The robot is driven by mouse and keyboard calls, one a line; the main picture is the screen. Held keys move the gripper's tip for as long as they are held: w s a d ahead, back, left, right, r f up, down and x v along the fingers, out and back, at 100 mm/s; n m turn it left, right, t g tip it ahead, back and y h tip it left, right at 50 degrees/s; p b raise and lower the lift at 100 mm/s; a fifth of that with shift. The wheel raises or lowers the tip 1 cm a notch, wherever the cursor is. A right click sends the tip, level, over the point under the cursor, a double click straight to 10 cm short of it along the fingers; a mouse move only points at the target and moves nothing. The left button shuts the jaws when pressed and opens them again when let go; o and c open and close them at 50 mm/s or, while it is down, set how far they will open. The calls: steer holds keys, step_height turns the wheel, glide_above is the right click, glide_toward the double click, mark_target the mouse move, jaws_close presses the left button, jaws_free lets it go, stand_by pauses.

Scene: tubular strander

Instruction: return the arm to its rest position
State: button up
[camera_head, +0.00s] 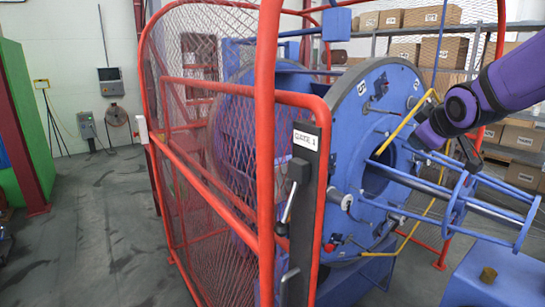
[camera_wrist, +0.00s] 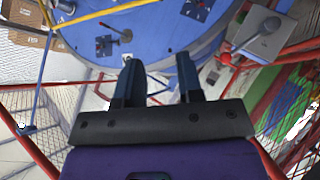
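My purple arm (camera_head: 505,80) reaches in from the right in the head view, bent at a dark joint. Its wrist end (camera_head: 430,133) is in front of the blue round plate (camera_head: 350,125) of the strander. In the wrist view my gripper (camera_wrist: 158,60) has its two dark fingers apart, with nothing between them. The blue plate (camera_wrist: 150,30) lies beyond the fingertips in that view. I cannot tell the exact gap from the fingers to the plate. In the head view the fingers are hard to make out against the dark wrist.
A red mesh guard (camera_head: 265,150) with a black latch post (camera_head: 303,195) stands left of the plate. Yellow bars (camera_head: 405,125) and a blue tubular cage (camera_head: 455,205) are close to the wrist. Shelves with cardboard boxes (camera_head: 445,50) stand behind. Floor at the left (camera_head: 95,215) is clear.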

steer(key=s+a+f+m+g, duration=0.1)
steer(key=s+a+m+g, duration=0.1)
steer(key=s, duration=1.2)
steer(key=s+a+f+m+g, duration=0.1)
steer(key=s+m+g, duration=0.3)
steer(key=s, duration=1.1)
steer(key=shift+s+a+f+m+y, duration=0.15)
steer(key=shift+a+f+m+y, duration=0.25)
steer(key=shift+m, duration=0.4)
steer(key=shift+r, duration=0.1)
